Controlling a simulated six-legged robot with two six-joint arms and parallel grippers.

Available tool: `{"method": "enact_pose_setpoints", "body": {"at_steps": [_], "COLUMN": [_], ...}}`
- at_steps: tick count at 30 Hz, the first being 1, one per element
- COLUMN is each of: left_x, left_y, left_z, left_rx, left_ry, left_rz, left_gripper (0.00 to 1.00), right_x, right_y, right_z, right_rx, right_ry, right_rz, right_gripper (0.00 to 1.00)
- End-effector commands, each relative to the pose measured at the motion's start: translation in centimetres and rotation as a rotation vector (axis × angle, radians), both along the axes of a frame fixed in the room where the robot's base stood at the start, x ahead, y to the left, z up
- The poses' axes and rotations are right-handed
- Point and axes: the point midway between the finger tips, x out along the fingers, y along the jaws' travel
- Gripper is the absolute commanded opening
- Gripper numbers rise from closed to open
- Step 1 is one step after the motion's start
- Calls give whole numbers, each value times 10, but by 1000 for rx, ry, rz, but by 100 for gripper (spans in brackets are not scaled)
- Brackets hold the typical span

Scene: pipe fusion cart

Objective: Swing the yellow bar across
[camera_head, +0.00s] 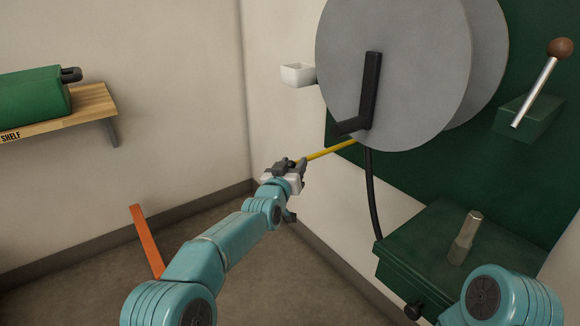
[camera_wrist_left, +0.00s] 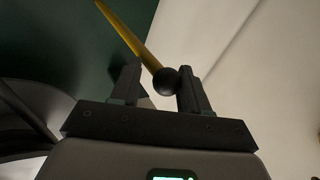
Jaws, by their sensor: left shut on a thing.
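The yellow bar (camera_head: 332,151) runs from my left gripper up and right until it passes behind the large grey disc (camera_head: 415,70). In the left wrist view the yellow bar (camera_wrist_left: 126,30) ends in a dark round knob (camera_wrist_left: 166,80). My left gripper (camera_head: 297,166) is shut on the bar's knob end, and the knob sits between its two fingers in the left wrist view (camera_wrist_left: 160,85). The bar's far end is hidden behind the disc in the head view. My right gripper is not in view.
A black crank handle (camera_head: 369,90) stands out from the disc. A lever with a brown knob (camera_head: 560,48) is at upper right. A green box (camera_head: 450,262) bears a metal peg (camera_head: 465,238). An orange bar (camera_head: 147,241) stands lower left.

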Motion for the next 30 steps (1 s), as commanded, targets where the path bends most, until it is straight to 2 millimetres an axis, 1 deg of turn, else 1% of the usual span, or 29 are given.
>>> {"method": "enact_pose_setpoints", "body": {"at_steps": [1, 9, 10, 11, 12, 23, 26, 30], "left_x": [-1, -1, -2, -2, -2, -5, -11, -27], "left_y": [-5, -5, -5, -5, -4, -1, 2, 9], "left_z": [6, 6, 6, 6, 6, 3, 3, 3], "left_rx": [-3, -4, -4, -4, -3, -2, -2, -1], "left_ry": [-12, -13, -13, -13, -11, -5, -4, -3], "left_rz": [-6, -6, -5, -5, -4, 0, 0, 1], "left_gripper": [0, 0, 55, 65, 69, 69, 69, 69], "right_x": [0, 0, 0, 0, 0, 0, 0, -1], "right_y": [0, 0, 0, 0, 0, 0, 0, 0], "right_z": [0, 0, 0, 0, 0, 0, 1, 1], "right_rx": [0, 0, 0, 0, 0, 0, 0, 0], "right_ry": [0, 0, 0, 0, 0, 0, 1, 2], "right_rz": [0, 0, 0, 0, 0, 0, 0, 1], "right_gripper": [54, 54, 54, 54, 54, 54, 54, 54]}}
